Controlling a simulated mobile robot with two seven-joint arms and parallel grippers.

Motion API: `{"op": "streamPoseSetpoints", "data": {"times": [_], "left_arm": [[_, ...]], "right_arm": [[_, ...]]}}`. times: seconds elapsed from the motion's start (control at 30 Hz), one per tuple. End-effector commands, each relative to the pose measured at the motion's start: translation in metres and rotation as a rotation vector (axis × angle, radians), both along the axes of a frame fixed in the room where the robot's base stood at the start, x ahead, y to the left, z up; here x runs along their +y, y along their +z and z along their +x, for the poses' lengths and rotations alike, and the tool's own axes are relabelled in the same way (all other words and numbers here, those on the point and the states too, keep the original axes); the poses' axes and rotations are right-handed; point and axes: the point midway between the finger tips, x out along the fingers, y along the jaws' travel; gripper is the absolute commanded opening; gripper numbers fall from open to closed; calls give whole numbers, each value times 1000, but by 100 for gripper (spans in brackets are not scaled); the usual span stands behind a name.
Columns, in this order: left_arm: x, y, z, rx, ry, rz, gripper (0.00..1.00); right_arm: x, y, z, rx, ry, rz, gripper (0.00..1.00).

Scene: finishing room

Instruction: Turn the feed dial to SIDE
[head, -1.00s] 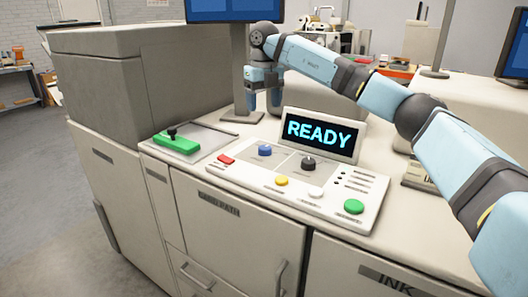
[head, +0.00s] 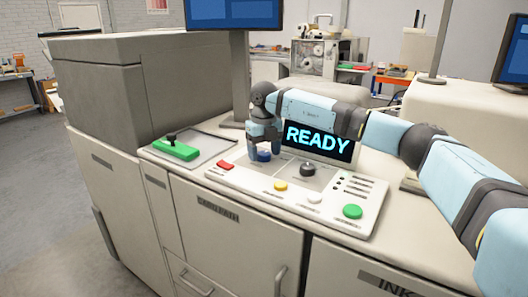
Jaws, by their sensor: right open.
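The control panel (head: 330,205) lies on top of the cream machine and carries two knobs, one blue (head: 264,156) and one black (head: 307,169). The small lettering beside them is too small to read, so I cannot tell which is the feed dial or where it points. My right gripper (head: 264,153) points down at the blue knob, its open fingers on either side of it; whether they touch it I cannot tell. The display (head: 318,142) behind the panel reads READY, partly covered by my right arm. My left gripper is not in view.
Red (head: 226,165), yellow (head: 280,186), white (head: 314,198) and green (head: 352,211) buttons sit on the panel. A green block with a black knob (head: 176,149) lies on a tray to the left. A monitor post (head: 240,75) stands behind the gripper.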

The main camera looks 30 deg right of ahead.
Motion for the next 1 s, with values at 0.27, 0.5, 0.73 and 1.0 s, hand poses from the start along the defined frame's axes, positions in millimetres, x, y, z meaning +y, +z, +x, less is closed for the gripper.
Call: {"op": "streamPoseSetpoints", "data": {"times": [0.27, 0.5, 0.73, 1.0], "left_arm": [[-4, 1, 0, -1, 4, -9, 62], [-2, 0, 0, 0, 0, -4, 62], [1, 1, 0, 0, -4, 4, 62], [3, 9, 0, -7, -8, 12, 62]], "right_arm": [[0, -3, 0, 0, 0, 0, 69], [0, -2, 0, 0, 0, 0, 20], [0, -2, 0, 0, -10, 0, 19], [0, -1, 0, 1, -114, -1, 19]]}}
